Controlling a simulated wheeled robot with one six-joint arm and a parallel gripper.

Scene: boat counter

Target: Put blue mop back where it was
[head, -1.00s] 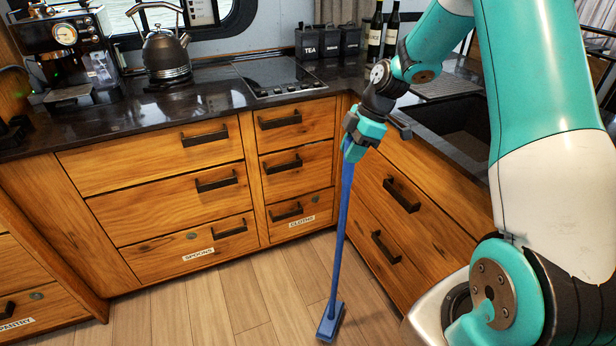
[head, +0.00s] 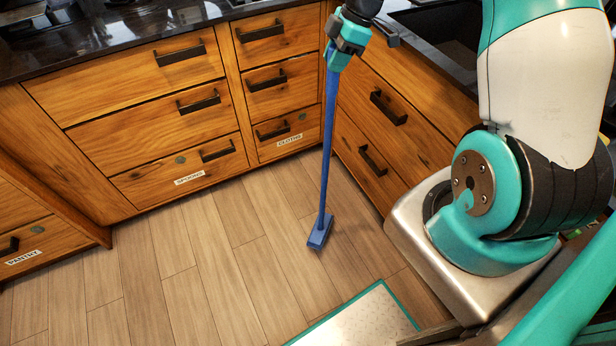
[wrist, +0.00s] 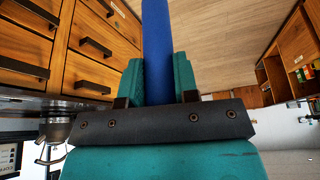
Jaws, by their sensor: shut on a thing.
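The blue mop (head: 327,150) hangs nearly upright in the head view, its handle running down from my gripper to a small blue head (head: 320,232) at the floor. I cannot tell whether the head touches the floor. My gripper (head: 338,60) is shut on the upper end of the handle, in front of the corner of the cabinets. In the wrist view the blue handle (wrist: 157,50) sits between the two teal fingers (wrist: 158,85). The very top of the handle is hidden by the gripper.
Wooden drawers labelled spoons (head: 189,179), cloths (head: 289,141) and pantry (head: 24,257) line the back and left. More drawers (head: 385,130) stand right of the mop. The plank floor (head: 210,260) is open. A pale, green-edged mat or panel (head: 365,322) lies at the bottom.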

